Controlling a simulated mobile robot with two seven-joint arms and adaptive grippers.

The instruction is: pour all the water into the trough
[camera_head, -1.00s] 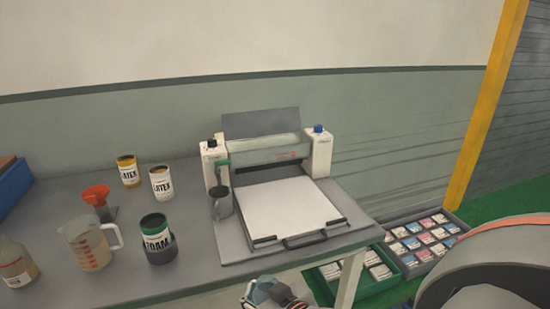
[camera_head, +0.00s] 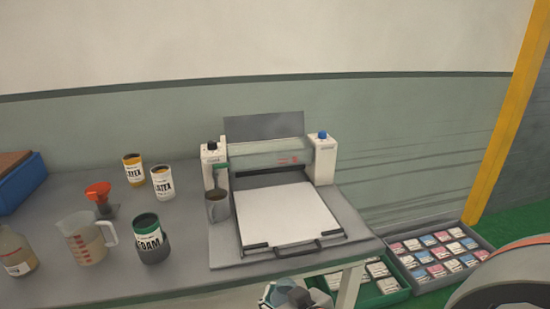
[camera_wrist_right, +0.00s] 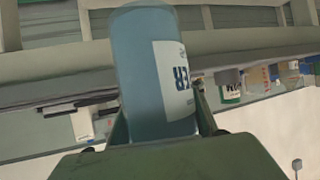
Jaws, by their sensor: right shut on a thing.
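My right gripper (camera_head: 290,294) shows only in part at the bottom edge of the head view, in front of the bench. In the right wrist view my right gripper (camera_wrist_right: 160,125) is shut on a blue container (camera_wrist_right: 140,55) with a white label ending in "TER". That view is upside down, like the label, so the container looks roughly upright. Its water level cannot be made out. A machine (camera_head: 290,215) with two white posts stands on the bench; a long grey-green part (camera_head: 270,153) between the posts may be the trough, but I cannot tell. My left gripper is out of view.
On the bench (camera_head: 110,280) stand a foam jar (camera_head: 151,245), a measuring jug (camera_head: 85,243), two latex jars (camera_head: 162,182), an orange funnel (camera_head: 98,192) and a bottle (camera_head: 15,252). Crates of boxes (camera_head: 440,250) sit on the floor at right.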

